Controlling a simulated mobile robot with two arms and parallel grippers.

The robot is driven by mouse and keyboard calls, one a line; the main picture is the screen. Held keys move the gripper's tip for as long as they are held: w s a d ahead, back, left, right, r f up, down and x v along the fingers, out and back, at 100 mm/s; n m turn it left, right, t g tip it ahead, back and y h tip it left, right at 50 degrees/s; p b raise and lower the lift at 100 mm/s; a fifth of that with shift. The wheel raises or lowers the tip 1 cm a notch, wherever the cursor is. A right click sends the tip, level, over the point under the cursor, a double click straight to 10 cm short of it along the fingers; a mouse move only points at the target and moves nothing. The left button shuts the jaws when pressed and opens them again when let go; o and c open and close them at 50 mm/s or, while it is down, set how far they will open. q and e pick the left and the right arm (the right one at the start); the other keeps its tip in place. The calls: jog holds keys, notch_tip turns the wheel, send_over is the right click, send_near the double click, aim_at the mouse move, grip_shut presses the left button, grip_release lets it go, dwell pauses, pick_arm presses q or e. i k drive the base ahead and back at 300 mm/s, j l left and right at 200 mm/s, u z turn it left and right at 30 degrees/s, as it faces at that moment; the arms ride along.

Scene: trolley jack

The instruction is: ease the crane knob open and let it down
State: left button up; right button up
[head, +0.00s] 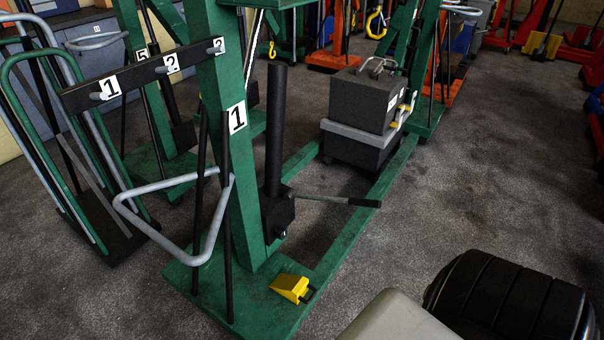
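A green crane (222,110) with a "1" label stands at the left centre, on a green base with long legs running back. A black upright cylinder (276,130) stands beside its post, with a black block (278,214) at its foot. A lever with a black grip (363,202) sticks out right from the block. I cannot make out the knob clearly; it may be small or hidden near the block. A dark grey box with a handle (367,98) sits on a grey and black case (362,147) by the legs. Neither gripper is in view.
A yellow wedge-shaped piece (292,288) sits on the base's near end. A grey bent handle (176,254) juts out left of the post. Hand trucks (75,150) stand at the left. Other green and orange cranes stand behind.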

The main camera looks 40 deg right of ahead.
aim_at(281, 232)
jog(key=i+l, duration=0.1)
jog(key=l, duration=1.25)
jog(key=i+l, duration=0.15)
jog(key=l, duration=1.2)
jog(key=i+l, duration=0.15)
jog(key=l, duration=0.5)
